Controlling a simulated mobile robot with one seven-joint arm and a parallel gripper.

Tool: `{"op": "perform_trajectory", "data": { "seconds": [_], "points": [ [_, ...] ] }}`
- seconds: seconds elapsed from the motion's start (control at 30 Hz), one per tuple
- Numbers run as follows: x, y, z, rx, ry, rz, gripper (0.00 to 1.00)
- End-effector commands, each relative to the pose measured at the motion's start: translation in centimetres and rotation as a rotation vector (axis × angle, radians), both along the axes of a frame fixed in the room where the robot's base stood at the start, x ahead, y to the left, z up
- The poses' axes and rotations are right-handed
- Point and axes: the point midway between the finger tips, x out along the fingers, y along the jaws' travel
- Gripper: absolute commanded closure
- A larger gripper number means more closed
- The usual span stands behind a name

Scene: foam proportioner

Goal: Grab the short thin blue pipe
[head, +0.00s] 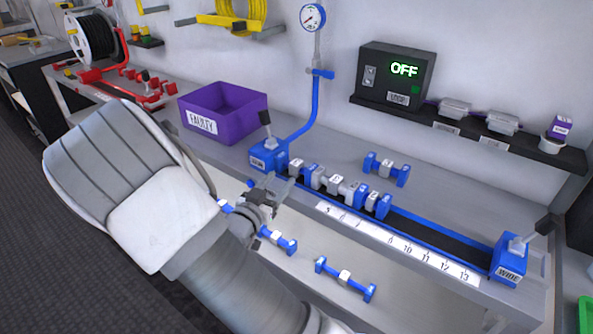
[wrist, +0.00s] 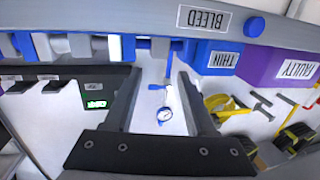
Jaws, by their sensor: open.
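Several blue pipe pieces with white middles are in the head view. One pipe (head: 386,168) lies on the table behind the rail. Another pipe (head: 278,240) lies on the lower front surface beside my gripper, and a longer-looking pipe (head: 345,278) lies to its right. A further pipe (head: 225,205) is partly hidden by my arm. I cannot tell for certain which is the short thin one. My gripper (head: 268,192) is open and empty, near the left end of the rail; its fingers also show in the wrist view (wrist: 160,95), with no pipe between them.
A row of blue and white blocks (head: 335,183) sits in the numbered rail (head: 400,240). Lever blocks (head: 268,155) (head: 510,258) stand at its ends. A purple FAULTY bin (head: 225,108) is behind left, and an OFF display box (head: 395,75) sits on the wall shelf.

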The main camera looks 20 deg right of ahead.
Motion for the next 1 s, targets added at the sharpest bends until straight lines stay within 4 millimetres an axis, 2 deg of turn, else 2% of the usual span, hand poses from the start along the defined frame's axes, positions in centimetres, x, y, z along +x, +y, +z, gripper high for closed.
{"op": "perform_trajectory", "data": {
  "seconds": [0.1, 0.37, 0.63, 0.9, 0.93, 1.0],
  "points": [
    [1.2, -1.2, -0.2, 0.0, 0.0, -0.001, 0.44],
    [2.2, -2.3, -0.3, 0.0, 0.001, 0.0, 0.44],
    [4.7, -5.2, -0.5, 0.001, 0.001, -0.001, 0.44],
    [5.2, -5.7, -0.4, 0.0, 0.001, 0.001, 0.44],
    [5.2, -5.7, -0.4, 0.0, 0.001, 0.001, 0.46],
    [5.2, -5.7, -0.4, 0.0, 0.001, 0.001, 0.58]
  ]
}}
